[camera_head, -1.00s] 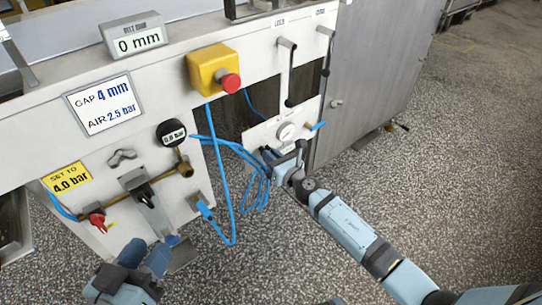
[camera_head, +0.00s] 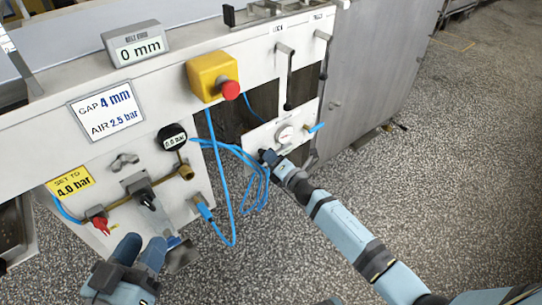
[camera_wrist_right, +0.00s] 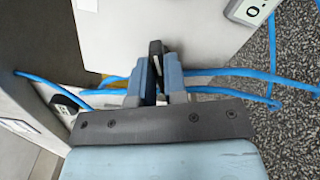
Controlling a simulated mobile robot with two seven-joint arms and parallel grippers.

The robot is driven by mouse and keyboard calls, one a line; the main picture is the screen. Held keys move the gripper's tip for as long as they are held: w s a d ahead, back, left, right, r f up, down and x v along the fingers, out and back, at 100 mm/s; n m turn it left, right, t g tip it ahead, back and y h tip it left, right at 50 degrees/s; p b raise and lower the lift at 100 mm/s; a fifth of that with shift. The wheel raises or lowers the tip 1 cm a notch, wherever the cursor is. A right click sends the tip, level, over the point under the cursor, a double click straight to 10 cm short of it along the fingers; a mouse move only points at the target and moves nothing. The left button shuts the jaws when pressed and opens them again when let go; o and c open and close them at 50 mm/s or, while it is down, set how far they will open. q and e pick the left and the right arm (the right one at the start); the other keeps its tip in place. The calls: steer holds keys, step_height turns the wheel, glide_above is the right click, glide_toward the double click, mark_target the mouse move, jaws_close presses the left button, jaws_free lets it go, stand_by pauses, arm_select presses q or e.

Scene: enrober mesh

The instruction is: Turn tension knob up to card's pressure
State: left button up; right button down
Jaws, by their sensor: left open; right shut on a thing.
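The white card (camera_head: 106,109) reads GAP 4 mm, AIR 2.5 bar. In the right wrist view a dark piece (camera_wrist_right: 156,62) shows between the fingers of that gripper (camera_wrist_right: 158,82). My left gripper (camera_head: 146,246) is open and empty, below the black-handled valve (camera_head: 145,198).
A yellow label (camera_head: 71,183) reads SET TO 4.0 bar, near a red knob (camera_head: 101,224) and a black round readout (camera_head: 172,137) showing about 0.0 bar. Blue hoses (camera_head: 217,180) hang left of my right gripper. A yellow box with red button (camera_head: 230,90) is above.

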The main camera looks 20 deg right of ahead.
arm_select(q)
step_height(320, 180, up, 7)
steer(key=t+p, duration=0.3)
steer(key=p, duration=0.2)
steer(key=a+f+g+y+p, duration=0.3)
steer(key=f+p, duration=0.1)
steer(key=f, duration=0.3)
steer(key=shift+s+a+f+n+g, duration=0.3)
steer(key=shift+a+f+n+g, duration=0.05)
steer(key=shift+f+n+g, duration=0.05)
arm_select(e)
steer(key=shift+a+f+m, duration=0.1)
steer(key=shift+f+m, duration=0.1)
steer(key=shift+m, duration=4.1)
steer(key=shift+f+m, duration=0.2)
steer(key=shift+m, duration=4.1)
arm_select(q)
steer(key=shift+s+f, duration=0.1)
steer(key=shift+f, duration=0.05)
steer(key=shift+s+f, duration=0.1)
arm_select(e)
steer(key=c, duration=1.2)
jaws_free()
steer(key=shift+o, duration=0.2)
steer(key=shift+s, duration=0.1)
